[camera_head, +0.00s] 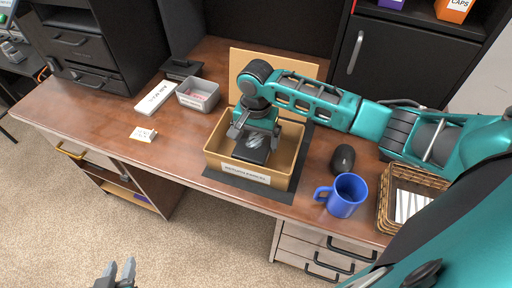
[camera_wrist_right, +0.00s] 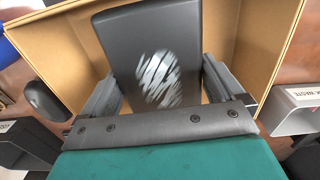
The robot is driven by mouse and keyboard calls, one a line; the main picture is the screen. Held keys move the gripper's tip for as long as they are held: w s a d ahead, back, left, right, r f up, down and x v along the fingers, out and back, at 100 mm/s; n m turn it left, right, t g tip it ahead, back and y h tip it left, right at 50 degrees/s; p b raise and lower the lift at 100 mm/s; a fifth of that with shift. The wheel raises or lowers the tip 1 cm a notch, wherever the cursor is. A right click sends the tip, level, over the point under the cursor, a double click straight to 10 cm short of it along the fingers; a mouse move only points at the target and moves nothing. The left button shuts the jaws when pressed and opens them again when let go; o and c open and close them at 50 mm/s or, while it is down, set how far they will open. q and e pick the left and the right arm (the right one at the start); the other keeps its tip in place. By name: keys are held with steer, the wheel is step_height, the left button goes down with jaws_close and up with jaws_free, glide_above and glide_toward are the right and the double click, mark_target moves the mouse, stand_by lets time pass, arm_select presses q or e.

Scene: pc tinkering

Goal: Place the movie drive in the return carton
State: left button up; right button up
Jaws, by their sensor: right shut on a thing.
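The movie drive, a black box with a whitish scribbled patch (camera_head: 252,154), is in my right gripper (camera_head: 254,132). In the right wrist view the drive (camera_wrist_right: 150,40) sits between the two fingers (camera_wrist_right: 160,82), which are shut on it. The return carton (camera_head: 275,180) is an open tan box with a white front label and a raised back flap. The drive is over or inside the carton's opening; whether it touches the bottom is hidden. The carton's inner walls (camera_wrist_right: 265,35) surround the drive in the wrist view. My left gripper (camera_head: 118,274) is empty, its fingers apart, low at the front.
The carton stands on a dark mat on the wooden desk. To its right are a black mouse (camera_head: 343,159), a blue mug (camera_head: 344,195) and a wicker basket (camera_head: 385,195). To its left are a grey bin (camera_head: 198,97), a white box (camera_head: 155,97) and a small card (camera_head: 143,134). The desk's left front is clear.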

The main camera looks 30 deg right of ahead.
mark_target(256, 147)
step_height(256, 147, down, 3)
steer(key=shift+f+b, duration=0.2)
steer(key=shift+b, duration=0.15)
steer(key=shift+f, duration=0.2)
steer(key=shift+f, duration=0.1)
steer(key=o, duration=1.4)
steer(key=shift+f, duration=0.1)
steer(key=shift+r, duration=0.3)
step_height(256, 147, up, 11)
steer(key=shift+f+p, duration=0.2)
steer(key=shift+p, duration=0.65)
steer(key=shift+r, duration=0.55)
